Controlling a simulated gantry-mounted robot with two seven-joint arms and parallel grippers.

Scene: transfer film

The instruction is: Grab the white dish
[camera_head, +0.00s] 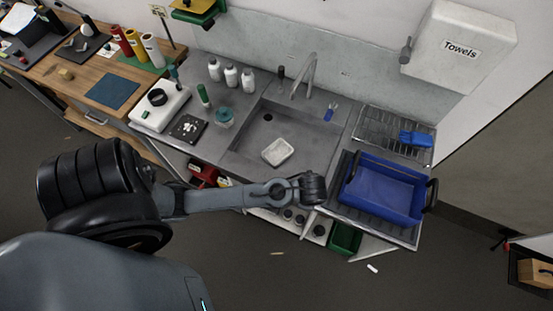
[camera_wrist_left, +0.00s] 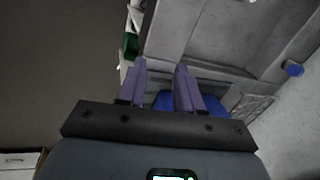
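The white dish (camera_head: 277,151) lies in the grey sink basin (camera_head: 246,159), tilted a little in the picture. My left arm reaches in from the left, and its far end is in front of the sink, below and right of the dish. The left gripper's fingers are hidden in the head view. In the left wrist view the left gripper (camera_wrist_left: 160,68) shows two purple fingers, apart with nothing between them. The dish cannot be made out in that view. My right gripper is in neither view.
A blue bin (camera_head: 383,188) stands right of the sink, close to the arm's end. A faucet (camera_head: 308,75) rises behind the basin. A wire rack (camera_head: 372,125) holds a blue item. Bottles, a jar (camera_head: 224,117) and a scale (camera_head: 188,128) stand on the left counter.

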